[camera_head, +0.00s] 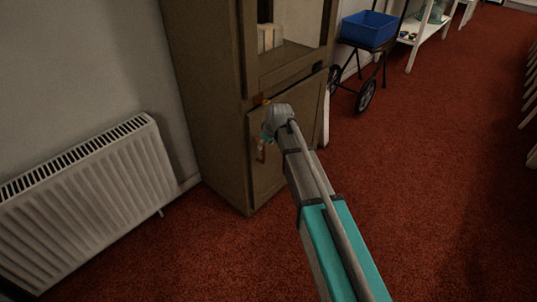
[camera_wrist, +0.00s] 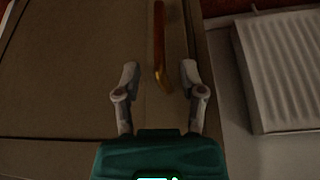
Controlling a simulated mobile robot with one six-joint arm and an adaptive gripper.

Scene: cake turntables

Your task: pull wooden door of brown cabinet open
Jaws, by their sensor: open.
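The brown cabinet (camera_head: 208,110) stands against the wall in the head view. Its lower wooden door (camera_head: 290,110) looks shut, and my arm covers part of it. The door (camera_wrist: 70,75) fills the left and middle of the wrist view. A vertical wooden handle (camera_wrist: 160,45) is on the door, and it also shows in the head view (camera_head: 260,150). My gripper (camera_wrist: 160,78) is open, with one finger on each side of the handle's lower end. I cannot tell whether either finger touches it. In the head view my gripper (camera_head: 268,130) is in front of the door, partly hidden by my wrist.
A white radiator (camera_head: 90,205) is on the wall left of the cabinet, and it shows at the right of the wrist view (camera_wrist: 285,70). A wheeled cart with a blue bin (camera_head: 369,28) stands behind right. Red carpet in front and to the right is clear.

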